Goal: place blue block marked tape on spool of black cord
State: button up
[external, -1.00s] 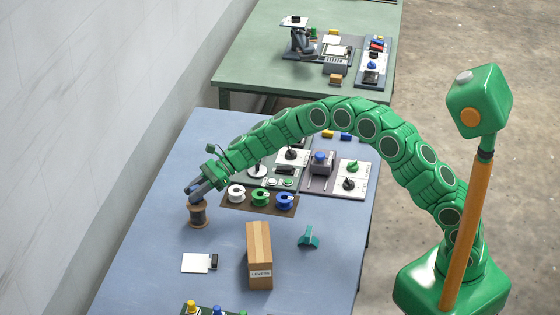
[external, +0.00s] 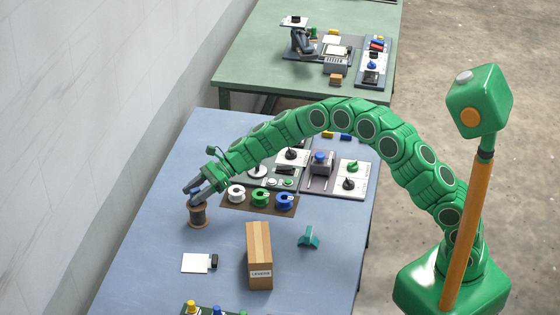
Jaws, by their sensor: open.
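The spool of black cord (external: 198,216) stands upright on the blue table, left of the row of coloured spools. My gripper (external: 190,196) is open at the top of this spool, its dark fingers spread and pointing left and down. I cannot make out a block between the fingers or on the spool; the fingers partly hide the spool's top. A small blue block (external: 346,136) lies at the far side of the table behind my arm; its marking is too small to read.
A tall cardboard box (external: 259,256) stands nearer the front. A white card (external: 197,263) and a teal bracket (external: 309,237) lie on the table.

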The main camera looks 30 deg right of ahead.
jog(key=v, duration=1.2)
jog(key=shift+f, duration=0.1)
